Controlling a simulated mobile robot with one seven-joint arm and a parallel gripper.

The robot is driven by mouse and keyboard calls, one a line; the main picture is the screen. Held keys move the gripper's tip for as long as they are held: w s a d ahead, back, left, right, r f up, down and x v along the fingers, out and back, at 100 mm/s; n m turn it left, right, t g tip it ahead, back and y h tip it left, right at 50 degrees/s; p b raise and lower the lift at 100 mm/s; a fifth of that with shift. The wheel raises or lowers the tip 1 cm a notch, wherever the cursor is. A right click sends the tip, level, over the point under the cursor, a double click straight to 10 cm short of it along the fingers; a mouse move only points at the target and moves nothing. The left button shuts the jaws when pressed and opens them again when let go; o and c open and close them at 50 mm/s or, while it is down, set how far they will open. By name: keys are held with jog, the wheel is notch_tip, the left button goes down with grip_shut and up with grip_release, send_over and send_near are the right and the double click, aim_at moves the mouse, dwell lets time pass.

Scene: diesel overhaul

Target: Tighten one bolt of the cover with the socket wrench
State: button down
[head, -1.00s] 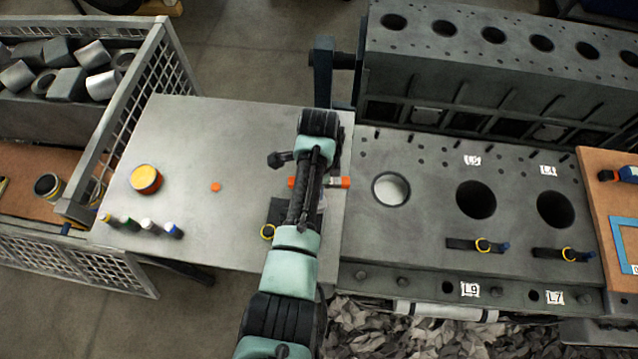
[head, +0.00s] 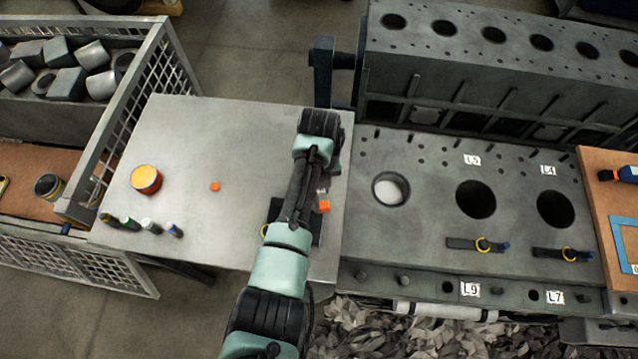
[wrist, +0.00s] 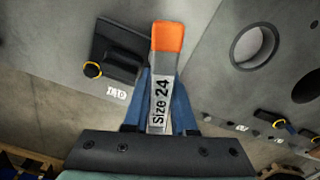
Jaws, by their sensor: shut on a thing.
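My gripper (wrist: 160,100) is shut on the socket wrench (wrist: 161,75), a grey bar marked "Size 24" with an orange end, held between its blue fingers. In the head view the wrench's orange end (head: 324,206) shows just right of my arm, over the right part of the table; the rest is mostly hidden by my arm. I cannot tell its height above the table. Bolt heads (head: 403,280) show on the engine block's front ledge, to the right and apart from the wrench. I cannot tell which part is the cover.
A dark piece with a yellow ring (wrist: 92,70) lies on the table (head: 240,130) beside the wrench. The engine block (head: 425,215) with large bores adjoins the table on the right. The table's middle is largely clear.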

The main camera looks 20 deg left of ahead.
jog(key=shift+m, duration=0.5)
